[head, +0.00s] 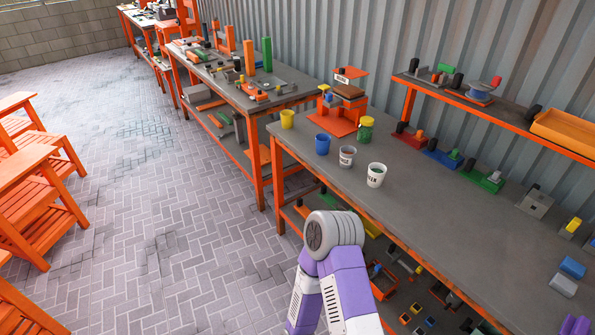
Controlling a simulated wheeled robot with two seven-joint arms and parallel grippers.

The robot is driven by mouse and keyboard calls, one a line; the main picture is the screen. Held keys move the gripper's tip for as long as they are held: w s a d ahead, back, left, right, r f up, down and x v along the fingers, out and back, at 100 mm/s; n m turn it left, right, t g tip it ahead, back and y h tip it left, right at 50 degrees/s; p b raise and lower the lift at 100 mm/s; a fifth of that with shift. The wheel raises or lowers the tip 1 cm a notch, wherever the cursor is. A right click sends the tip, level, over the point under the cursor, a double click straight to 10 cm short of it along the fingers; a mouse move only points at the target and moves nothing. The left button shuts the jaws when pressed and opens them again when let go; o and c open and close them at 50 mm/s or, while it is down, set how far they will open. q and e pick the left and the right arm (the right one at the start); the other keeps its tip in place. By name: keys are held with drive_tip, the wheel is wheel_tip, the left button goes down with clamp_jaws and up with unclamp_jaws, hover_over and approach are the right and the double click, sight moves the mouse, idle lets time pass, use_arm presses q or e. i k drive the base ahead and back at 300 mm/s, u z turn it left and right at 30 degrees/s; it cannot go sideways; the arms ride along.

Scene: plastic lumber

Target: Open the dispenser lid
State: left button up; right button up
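An orange dispenser-like stand (336,122) sits at the far end of the grey workbench, against the corrugated wall. It has a brown upper part (348,91), a small white label and a flat orange panel (352,72) at its top. I take this panel to be the lid; it appears raised above the brown part, but it is too small to tell for sure. A purple and white arm of mine shows at the bottom centre, below the bench's front edge. Neither of my grippers is in view.
A yellow cup (287,119), a blue cup (322,144), a grey cup (347,157), a white cup (376,175) and a green jar (366,130) stand near the dispenser. Several tools line the bench's back. An orange shelf (500,121) overhangs it. The bench's middle (420,215) is clear.

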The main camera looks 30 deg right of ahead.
sight(351, 72)
drive_tip(key=u, duration=1)
drive_tip(key=i, duration=2.2)
drive_tip(key=z, duration=3.85)
drive_tip(key=k, duration=0.6)
drive_tip(key=z, duration=0.6)
drive_tip(key=i, duration=1.25)
drive_tip(key=u, duration=0.45)
